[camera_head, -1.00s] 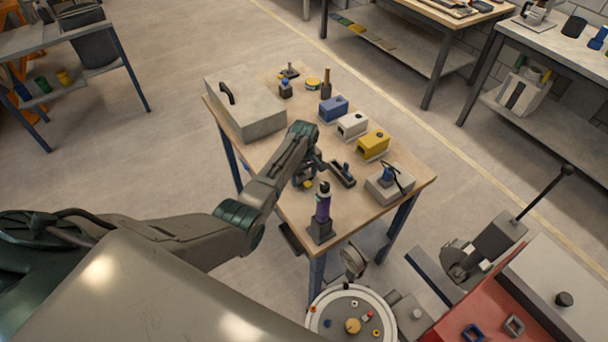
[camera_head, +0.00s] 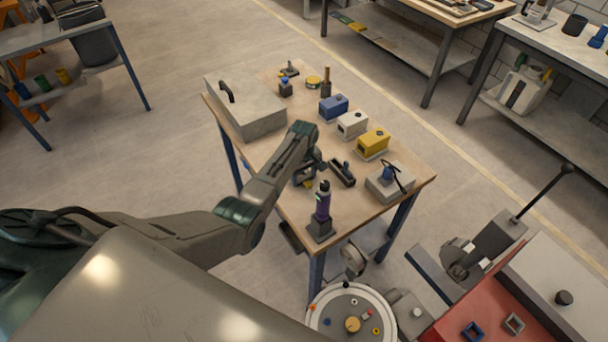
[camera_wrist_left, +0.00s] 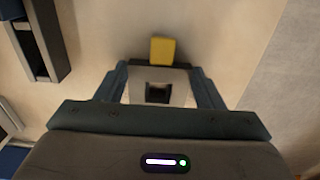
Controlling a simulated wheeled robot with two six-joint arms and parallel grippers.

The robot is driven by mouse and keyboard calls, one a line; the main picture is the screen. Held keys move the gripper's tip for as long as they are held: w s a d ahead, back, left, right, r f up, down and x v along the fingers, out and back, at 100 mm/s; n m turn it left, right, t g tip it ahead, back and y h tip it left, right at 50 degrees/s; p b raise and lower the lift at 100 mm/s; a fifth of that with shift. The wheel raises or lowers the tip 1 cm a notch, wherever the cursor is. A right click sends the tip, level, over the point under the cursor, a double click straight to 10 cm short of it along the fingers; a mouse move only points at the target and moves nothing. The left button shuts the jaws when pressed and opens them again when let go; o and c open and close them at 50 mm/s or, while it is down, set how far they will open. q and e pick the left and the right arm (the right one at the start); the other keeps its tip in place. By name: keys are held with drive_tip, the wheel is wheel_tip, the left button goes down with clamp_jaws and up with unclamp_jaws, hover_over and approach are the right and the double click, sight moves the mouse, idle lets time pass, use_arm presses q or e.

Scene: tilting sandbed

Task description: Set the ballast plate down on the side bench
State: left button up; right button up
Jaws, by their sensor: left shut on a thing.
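My left gripper (camera_head: 306,176) is low over the front part of the wooden-topped bench (camera_head: 270,172), beside a dark tray (camera_head: 341,172). In the left wrist view, its two blue-grey fingers (camera_wrist_left: 157,82) stand on either side of a pale grey piece with a dark square opening. A small yellow block (camera_wrist_left: 162,51) shows just beyond the fingertips. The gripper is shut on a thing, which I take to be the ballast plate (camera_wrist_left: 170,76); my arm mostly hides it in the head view. Whether it touches the bench top I cannot tell. My right gripper is not in view.
A purple-and-black tool (camera_head: 323,205) stands near the bench's front corner. Blue, white and yellow boxes (camera_head: 373,142) line the right side, with a grey box (camera_head: 389,182) nearer. A large grey case (camera_head: 245,108) fills the far left. A round tray (camera_head: 315,322) lies below the bench's near end.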

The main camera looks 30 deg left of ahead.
use_arm(q)
drive_tip(key=shift+f, duration=0.15)
drive_tip(key=o, duration=1.4)
drive_tip(key=shift+s, duration=0.1)
drive_tip(key=shift+c, duration=0.2)
drive_tip(key=shift+r+p, duration=1.55)
drive_tip(key=shift+r, duration=2.45)
